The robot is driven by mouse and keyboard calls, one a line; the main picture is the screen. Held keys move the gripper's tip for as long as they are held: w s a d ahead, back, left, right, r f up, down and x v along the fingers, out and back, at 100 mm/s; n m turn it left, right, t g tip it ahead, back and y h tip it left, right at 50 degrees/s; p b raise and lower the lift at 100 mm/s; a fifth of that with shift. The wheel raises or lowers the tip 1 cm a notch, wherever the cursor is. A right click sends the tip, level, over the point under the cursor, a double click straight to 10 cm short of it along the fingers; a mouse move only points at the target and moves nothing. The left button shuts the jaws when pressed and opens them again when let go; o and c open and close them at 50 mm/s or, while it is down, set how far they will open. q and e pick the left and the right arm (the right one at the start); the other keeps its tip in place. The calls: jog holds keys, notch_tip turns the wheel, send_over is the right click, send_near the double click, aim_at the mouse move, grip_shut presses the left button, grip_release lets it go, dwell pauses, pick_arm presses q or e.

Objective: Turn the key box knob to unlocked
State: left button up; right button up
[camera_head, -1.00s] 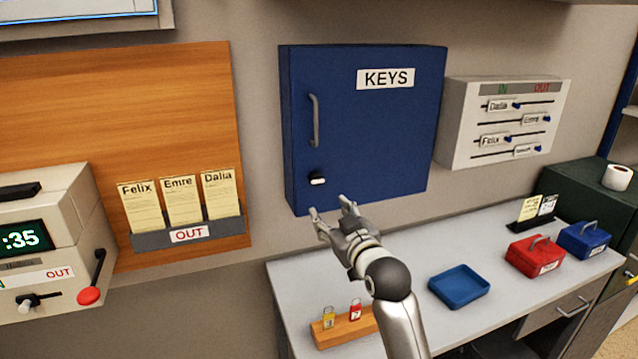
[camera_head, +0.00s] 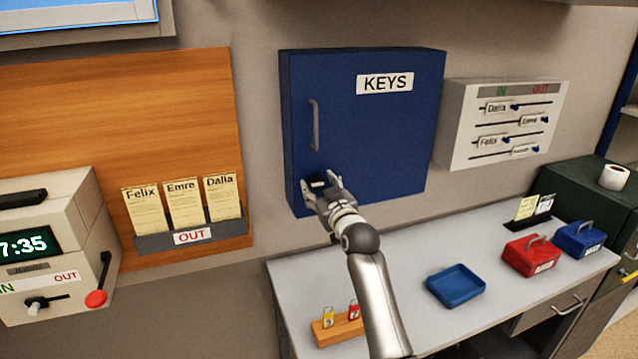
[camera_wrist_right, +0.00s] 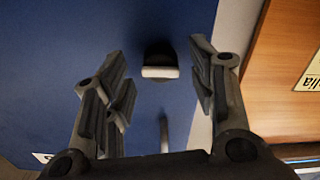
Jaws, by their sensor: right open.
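The blue key box (camera_head: 385,135) hangs on the wall with its door shut and a "KEYS" label. Its handle (camera_head: 314,125) is on the left side of the door. The knob (camera_wrist_right: 160,64) shows in the right wrist view as a dark base with a pale bar, lying crosswise in that view. In the head view the knob (camera_head: 317,183) is partly hidden by my right gripper (camera_head: 319,190). My right gripper is open, with its fingers on either side of the knob and a gap to it in the wrist view. My left gripper is not in view.
A desk (camera_head: 400,325) below holds a blue tray (camera_head: 456,286), a red box (camera_head: 530,256), a blue box (camera_head: 580,239) and a wooden key stand (camera_head: 338,329). A white IN/OUT panel (camera_head: 503,125) is right of the key box. A card rack (camera_head: 190,238) is left.

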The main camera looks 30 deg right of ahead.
jog(key=shift+w+d, duration=0.1)
jog(key=shift+w, duration=0.25)
jog(key=c, duration=1)
jog(key=shift+c, duration=0.2)
